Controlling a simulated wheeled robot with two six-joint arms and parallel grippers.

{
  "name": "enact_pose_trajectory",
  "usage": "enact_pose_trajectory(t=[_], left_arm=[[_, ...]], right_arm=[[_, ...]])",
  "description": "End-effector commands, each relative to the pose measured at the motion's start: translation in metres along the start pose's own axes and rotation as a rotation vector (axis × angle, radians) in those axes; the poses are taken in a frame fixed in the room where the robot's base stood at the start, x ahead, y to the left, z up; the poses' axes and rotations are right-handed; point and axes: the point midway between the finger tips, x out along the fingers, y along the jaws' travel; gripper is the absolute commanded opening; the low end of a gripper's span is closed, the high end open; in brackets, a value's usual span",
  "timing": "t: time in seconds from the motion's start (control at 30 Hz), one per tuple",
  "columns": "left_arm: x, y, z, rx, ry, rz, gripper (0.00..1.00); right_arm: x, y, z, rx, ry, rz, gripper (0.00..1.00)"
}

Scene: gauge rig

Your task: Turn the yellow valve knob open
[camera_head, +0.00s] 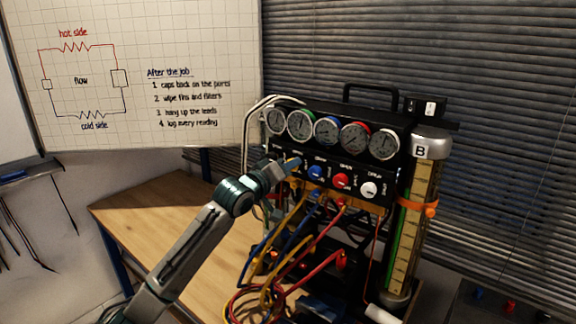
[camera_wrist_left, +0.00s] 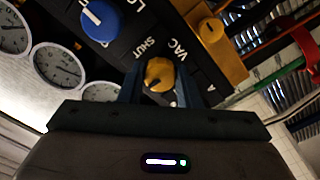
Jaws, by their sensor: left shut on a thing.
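The yellow valve knob (camera_wrist_left: 158,74) sits on the black panel, beside the words VAC and SHUT in the left wrist view. My left gripper (camera_wrist_left: 158,84) is at the panel with one finger on each side of the knob, shut on it. In the head view my left gripper (camera_head: 288,165) covers most of the knob. The black gauge rig (camera_head: 330,112) stands on the wooden table. My right gripper does not show.
A blue knob (camera_head: 316,172), a red knob (camera_head: 341,180) and a white knob (camera_head: 369,189) sit right of the gripper. Several gauges (camera_head: 327,130) line up above. Coloured hoses (camera_head: 290,262) hang below. A whiteboard (camera_head: 130,75) stands behind; the table's left part (camera_head: 150,215) is bare.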

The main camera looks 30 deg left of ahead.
Motion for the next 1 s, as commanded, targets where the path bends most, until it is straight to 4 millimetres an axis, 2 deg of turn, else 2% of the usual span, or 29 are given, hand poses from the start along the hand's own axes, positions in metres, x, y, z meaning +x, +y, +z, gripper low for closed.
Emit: enact_pose_trajectory(t=[0.63,0.67,0.77,1.0], left_arm=[[0.0001,0.0002,-0.0001,-0.053,0.001,0.001,0.08],[0.0001,0.0001,-0.0001,-0.053,0.0,0.0,0.32],[0.0001,0.0002,-0.0001,-0.053,0.0,0.0,0.52],[0.0,0.0001,-0.0001,-0.052,0.0,0.0,0.52]], right_arm=[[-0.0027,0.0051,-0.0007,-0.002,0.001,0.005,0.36],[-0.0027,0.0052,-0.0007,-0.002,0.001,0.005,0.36],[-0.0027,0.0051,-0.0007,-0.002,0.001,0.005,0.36],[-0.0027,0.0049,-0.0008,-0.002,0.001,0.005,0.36]])
